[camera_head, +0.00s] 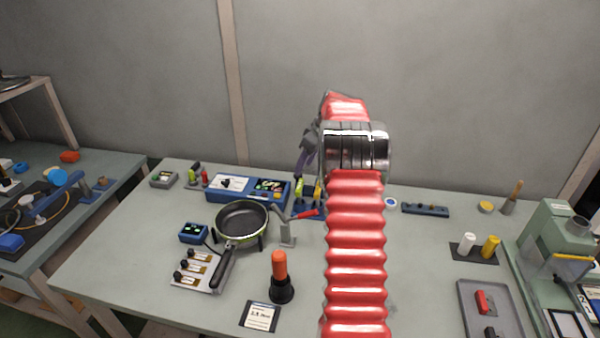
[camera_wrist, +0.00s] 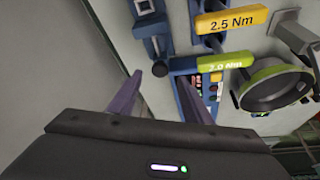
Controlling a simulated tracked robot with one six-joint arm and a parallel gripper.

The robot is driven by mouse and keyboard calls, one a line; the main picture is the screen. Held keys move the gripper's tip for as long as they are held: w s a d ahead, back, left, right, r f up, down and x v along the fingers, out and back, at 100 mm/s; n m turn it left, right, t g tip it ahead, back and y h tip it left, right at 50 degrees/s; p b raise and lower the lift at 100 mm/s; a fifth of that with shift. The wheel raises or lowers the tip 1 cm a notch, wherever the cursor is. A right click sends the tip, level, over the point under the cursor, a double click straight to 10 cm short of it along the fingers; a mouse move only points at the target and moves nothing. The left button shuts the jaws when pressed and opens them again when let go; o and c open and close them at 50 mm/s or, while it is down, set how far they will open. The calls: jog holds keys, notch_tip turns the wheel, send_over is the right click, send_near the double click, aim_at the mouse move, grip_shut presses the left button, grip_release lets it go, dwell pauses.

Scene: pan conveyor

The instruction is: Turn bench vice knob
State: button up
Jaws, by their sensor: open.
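My gripper (camera_head: 301,172) hangs over the back of the bench, partly behind my red arm in the head view. In the wrist view my gripper (camera_wrist: 157,76) shows two purple fingers spread apart, with nothing held between them. A blue fixture with dark parts (camera_wrist: 150,30) lies just beyond the fingertips in the wrist view. I cannot tell for sure whether it is the bench vice, and no knob is clear on it. On the left table, a blue clamp-like device (camera_head: 97,191) with a brownish grip also shows. My arm hides part of the bench.
A green-rimmed pan (camera_head: 242,220) stands left of my arm, and it also shows in the wrist view (camera_wrist: 275,85). A blue instrument panel (camera_head: 225,187) is behind it. An orange-handled tool (camera_head: 280,268) stands in front.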

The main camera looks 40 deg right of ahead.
aim_at(300, 176)
jog(key=shift+x, duration=2.4)
jog(key=shift+r, duration=0.1)
jog(key=shift+c, duration=0.6)
jog(key=c, duration=0.9)
jog(key=shift+a, duration=0.15)
jog(key=shift+c, duration=0.2)
